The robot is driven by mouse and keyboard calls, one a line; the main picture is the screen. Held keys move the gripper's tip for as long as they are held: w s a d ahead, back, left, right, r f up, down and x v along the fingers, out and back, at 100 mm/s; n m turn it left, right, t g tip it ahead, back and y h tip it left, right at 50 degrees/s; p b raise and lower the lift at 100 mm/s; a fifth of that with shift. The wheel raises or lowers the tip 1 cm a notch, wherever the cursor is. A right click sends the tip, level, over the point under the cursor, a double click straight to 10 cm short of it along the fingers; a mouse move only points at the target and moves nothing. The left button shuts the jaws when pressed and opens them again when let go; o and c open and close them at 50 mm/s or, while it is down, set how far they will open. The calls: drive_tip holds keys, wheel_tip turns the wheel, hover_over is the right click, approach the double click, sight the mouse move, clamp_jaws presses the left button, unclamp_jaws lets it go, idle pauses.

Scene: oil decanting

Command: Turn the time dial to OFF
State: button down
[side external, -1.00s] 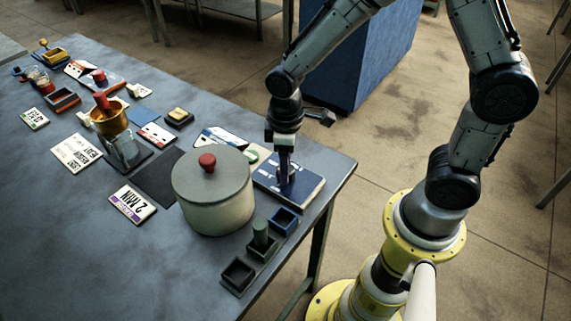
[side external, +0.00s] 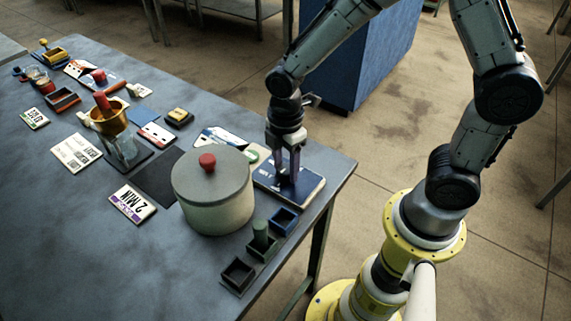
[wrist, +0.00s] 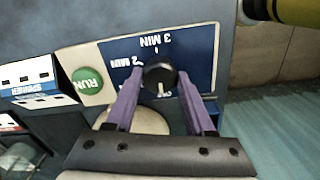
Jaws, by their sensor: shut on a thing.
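The time dial (wrist: 160,75) is a round black knob on a blue panel (wrist: 200,50) with white lettering. In the wrist view its white mark points down, away from the "3 MIN" label at the top; "2 MIN" is left of the knob. I see no readable OFF label; the lower panel is partly hidden by my fingers. My gripper (wrist: 160,80) has its purple fingers on either side of the knob and is shut on it. In the side view my gripper (side external: 285,178) points down over the panel (side external: 308,188) and largely hides the dial.
A green RUN button (wrist: 88,80) is beside the dial panel. A large pot with a red knob (side external: 207,162) stands close left of my gripper. Small blue, green and black holders (side external: 283,220) are in front. The table's right edge is close by.

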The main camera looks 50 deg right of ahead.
sight(286, 168)
drive_tip(key=shift+r+n, duration=0.1)
drive_tip(key=shift+n, duration=0.3)
drive_tip(key=shift+c, duration=1.3)
unclamp_jaws()
wheel_tip(286, 168, up, 14)
